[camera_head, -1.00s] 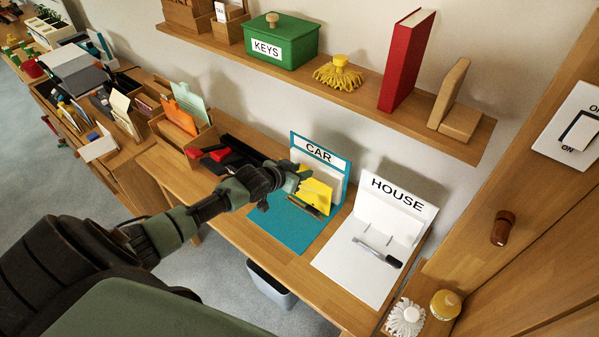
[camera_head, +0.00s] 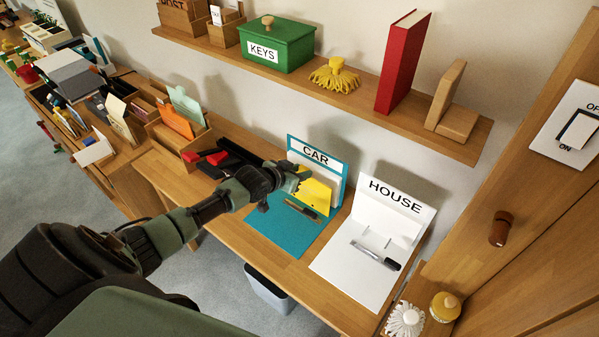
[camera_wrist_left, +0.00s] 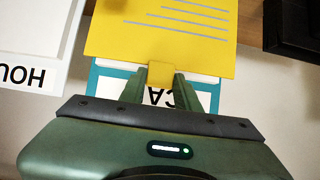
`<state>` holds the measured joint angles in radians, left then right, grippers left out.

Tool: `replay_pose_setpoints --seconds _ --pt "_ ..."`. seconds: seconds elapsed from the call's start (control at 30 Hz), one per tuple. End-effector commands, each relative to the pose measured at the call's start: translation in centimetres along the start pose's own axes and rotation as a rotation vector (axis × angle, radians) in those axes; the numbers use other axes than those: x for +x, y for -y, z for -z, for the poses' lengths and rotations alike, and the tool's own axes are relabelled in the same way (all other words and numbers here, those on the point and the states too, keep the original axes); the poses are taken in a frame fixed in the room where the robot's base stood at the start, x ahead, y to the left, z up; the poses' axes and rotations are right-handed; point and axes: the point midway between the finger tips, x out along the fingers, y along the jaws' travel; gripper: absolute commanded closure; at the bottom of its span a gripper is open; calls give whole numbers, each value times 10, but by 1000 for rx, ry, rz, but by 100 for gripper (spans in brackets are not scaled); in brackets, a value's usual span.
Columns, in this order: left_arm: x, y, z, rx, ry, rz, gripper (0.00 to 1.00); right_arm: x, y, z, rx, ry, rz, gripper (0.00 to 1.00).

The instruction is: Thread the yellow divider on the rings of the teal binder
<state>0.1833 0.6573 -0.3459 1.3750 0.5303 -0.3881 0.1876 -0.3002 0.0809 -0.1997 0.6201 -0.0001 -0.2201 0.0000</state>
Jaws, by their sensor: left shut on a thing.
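The teal binder (camera_head: 275,228) labelled CAR lies open on the desk, its back cover upright with white pages against it. My left gripper (camera_head: 301,176) is over the binder, in front of the upright pages. It is shut on the tab of the yellow divider (camera_head: 316,193). In the left wrist view the gripper (camera_wrist_left: 161,76) pinches that tab, and the divider (camera_wrist_left: 160,30) with grey printed lines extends away from the fingers. My right gripper is not in view.
A wooden box (camera_head: 166,137) of folders and a black tray (camera_head: 236,157) stand left. A shelf (camera_head: 345,98) runs above.

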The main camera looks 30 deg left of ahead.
Motion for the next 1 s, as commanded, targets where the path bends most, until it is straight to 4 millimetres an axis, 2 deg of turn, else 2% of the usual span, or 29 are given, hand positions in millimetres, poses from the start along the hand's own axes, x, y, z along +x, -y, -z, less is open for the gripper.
replay_pose_setpoints --seconds 1.0 --pt "10 0 7 0 -1 0 100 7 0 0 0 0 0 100"
